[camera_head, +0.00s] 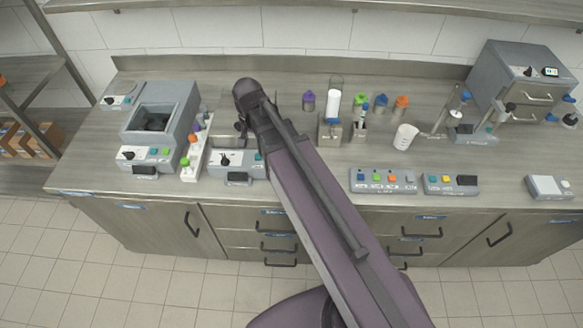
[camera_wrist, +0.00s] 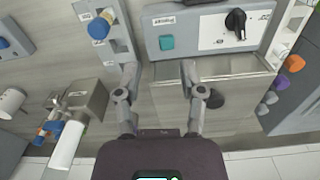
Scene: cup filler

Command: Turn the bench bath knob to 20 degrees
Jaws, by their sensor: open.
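A grey basin unit (camera_head: 160,112) stands at the left of the bench, with a black knob (camera_head: 128,155) on its front panel. A smaller grey box (camera_head: 237,163) to its right also has a black knob (camera_head: 225,160) and a teal button. I cannot read which one is labelled bench bath. In the wrist view the smaller box (camera_wrist: 185,32) fills the top, its black knob (camera_wrist: 236,22) upright on a white panel. My gripper (camera_wrist: 160,75) is open and empty, its fingers behind this panel and apart from the knob. In the head view my arm mostly hides the gripper.
Coloured-cap bottles, a white cup (camera_head: 405,137) and button boxes (camera_head: 385,180) stand to the right. A grey oven-like unit (camera_head: 522,80) is at the far right.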

